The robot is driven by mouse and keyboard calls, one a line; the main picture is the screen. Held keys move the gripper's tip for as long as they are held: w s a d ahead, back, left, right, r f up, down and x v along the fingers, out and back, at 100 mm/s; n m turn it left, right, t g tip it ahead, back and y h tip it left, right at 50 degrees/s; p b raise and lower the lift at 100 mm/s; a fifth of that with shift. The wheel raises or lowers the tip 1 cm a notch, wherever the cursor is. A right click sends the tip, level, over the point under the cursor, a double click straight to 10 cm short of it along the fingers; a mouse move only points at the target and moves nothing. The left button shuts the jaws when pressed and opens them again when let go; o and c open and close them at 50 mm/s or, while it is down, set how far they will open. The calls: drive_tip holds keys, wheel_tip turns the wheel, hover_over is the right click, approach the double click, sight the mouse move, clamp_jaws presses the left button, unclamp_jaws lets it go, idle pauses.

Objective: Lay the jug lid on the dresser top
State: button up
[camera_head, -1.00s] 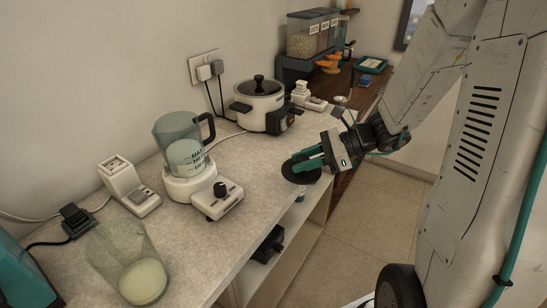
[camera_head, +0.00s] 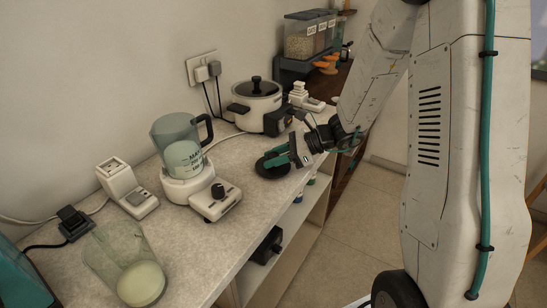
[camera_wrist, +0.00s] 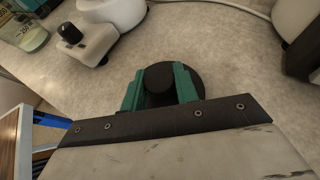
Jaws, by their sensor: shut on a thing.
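The jug lid (camera_head: 268,169) is a black round disc with a knob, and it shows in the wrist view (camera_wrist: 195,78) too. My gripper (camera_head: 281,157) is shut on the lid's knob, with a teal finger on each side in the wrist view (camera_wrist: 160,88). The lid is roughly level over the dresser top (camera_head: 225,243), near its front edge. I cannot tell whether it touches the surface. The jug (camera_head: 180,145) is clear, with a handle and no lid, and stands on its white base.
A white cooker (camera_head: 256,103) stands behind the lid. The jug base's knob unit (camera_head: 217,203) is to its left. A clear beaker (camera_head: 128,265) and a black plug (camera_head: 72,219) are nearer left. Bare dresser top lies around the lid.

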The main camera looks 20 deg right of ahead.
drive_tip(key=shift+f, duration=0.1)
drive_tip(key=o, duration=1.1)
drive_tip(key=shift+f, duration=0.1)
